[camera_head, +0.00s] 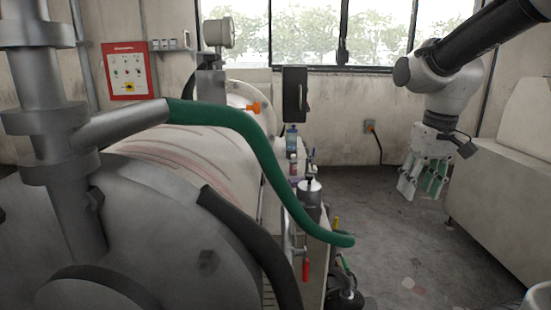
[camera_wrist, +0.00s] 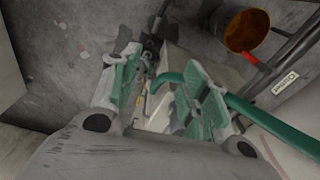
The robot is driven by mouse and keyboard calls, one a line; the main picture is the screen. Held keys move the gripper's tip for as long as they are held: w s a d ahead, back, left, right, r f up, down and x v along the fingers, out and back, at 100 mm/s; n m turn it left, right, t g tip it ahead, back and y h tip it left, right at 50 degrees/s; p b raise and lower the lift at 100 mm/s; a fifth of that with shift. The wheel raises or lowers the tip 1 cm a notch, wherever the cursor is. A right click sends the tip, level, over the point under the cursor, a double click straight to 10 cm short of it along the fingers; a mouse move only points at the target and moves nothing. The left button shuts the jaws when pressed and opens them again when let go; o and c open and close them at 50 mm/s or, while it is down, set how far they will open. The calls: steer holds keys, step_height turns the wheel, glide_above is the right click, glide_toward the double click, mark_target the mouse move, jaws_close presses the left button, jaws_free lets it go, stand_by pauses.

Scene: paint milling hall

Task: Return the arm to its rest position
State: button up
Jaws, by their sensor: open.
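My arm comes in from the top right of the head view and hangs down. My gripper (camera_head: 422,190) points at the floor, in open air to the right of the mill. In the wrist view my gripper (camera_wrist: 160,85) shows two green-padded fingers spread apart. Nothing is between the pads; the floor and the mill's side lie beyond them. The green hose (camera_head: 262,150) runs from the metal pipe over the mill and ends well left of my gripper. It also shows in the wrist view (camera_wrist: 265,122).
The large mill drum (camera_head: 190,160) fills the left. A pale cabinet (camera_head: 505,190) stands close on the right of my gripper. A bucket (camera_wrist: 246,30) stands on the floor. A red control box (camera_head: 128,70) hangs on the wall. The floor (camera_head: 385,240) between mill and cabinet is mostly clear.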

steer(key=s+d+t, duration=0.1)
steer(key=s+d, duration=0.1)
steer(key=s, duration=0.5)
steer(key=s+d+r+m+t, duration=0.1)
steer(key=s+d+t, duration=0.1)
steer(key=s, duration=0.5)
steer(key=shift+r, duration=0.25)
steer(key=shift+d, duration=0.1)
